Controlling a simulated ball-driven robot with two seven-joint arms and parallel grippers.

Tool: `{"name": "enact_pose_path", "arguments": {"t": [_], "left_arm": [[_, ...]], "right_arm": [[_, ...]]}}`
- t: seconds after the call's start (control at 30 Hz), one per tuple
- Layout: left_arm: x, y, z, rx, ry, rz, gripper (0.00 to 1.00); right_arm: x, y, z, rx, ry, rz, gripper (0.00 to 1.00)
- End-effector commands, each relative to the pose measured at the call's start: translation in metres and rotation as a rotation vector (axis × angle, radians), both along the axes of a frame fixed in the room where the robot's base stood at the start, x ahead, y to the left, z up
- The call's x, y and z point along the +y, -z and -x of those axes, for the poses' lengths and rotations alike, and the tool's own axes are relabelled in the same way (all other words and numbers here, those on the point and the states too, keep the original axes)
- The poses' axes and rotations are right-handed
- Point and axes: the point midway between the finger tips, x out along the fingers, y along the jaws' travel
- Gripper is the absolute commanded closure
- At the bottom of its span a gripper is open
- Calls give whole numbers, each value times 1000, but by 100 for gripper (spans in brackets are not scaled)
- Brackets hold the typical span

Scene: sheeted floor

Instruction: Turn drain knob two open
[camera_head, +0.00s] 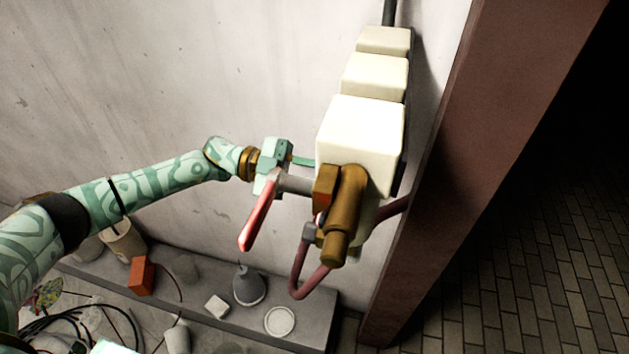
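A red lever handle (259,217) hangs down and to the left from a grey stem (295,184). The stem runs into a brass valve body (343,210) below the front cream box. I see no label telling which drain knob this is. My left gripper (292,160) is at the stem, just above and behind the top of the red lever. Its fingers are partly hidden and seen edge-on, so I cannot tell how far apart they are or whether they touch the lever. My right gripper is out of view.
Several cream boxes (361,130) are stacked along the pale wall. A red pipe (301,265) bends below the valve. A brown pillar (455,170) stands to the right. A low grey ledge (305,330) carries a grey cone-shaped item (249,287), an orange block (142,276) and a white dish (280,321).

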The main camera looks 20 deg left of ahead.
Motion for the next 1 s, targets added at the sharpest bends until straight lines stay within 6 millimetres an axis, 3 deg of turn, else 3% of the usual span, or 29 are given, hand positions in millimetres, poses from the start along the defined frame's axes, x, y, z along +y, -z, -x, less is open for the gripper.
{"name": "enact_pose_path", "arguments": {"t": [0.5, 1.0], "left_arm": [[0, 4, 1, -458, 0, 0, 94], [0, 3, 1, -671, -1, -4, 94]], "right_arm": [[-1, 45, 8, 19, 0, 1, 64], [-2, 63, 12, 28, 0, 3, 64]]}}
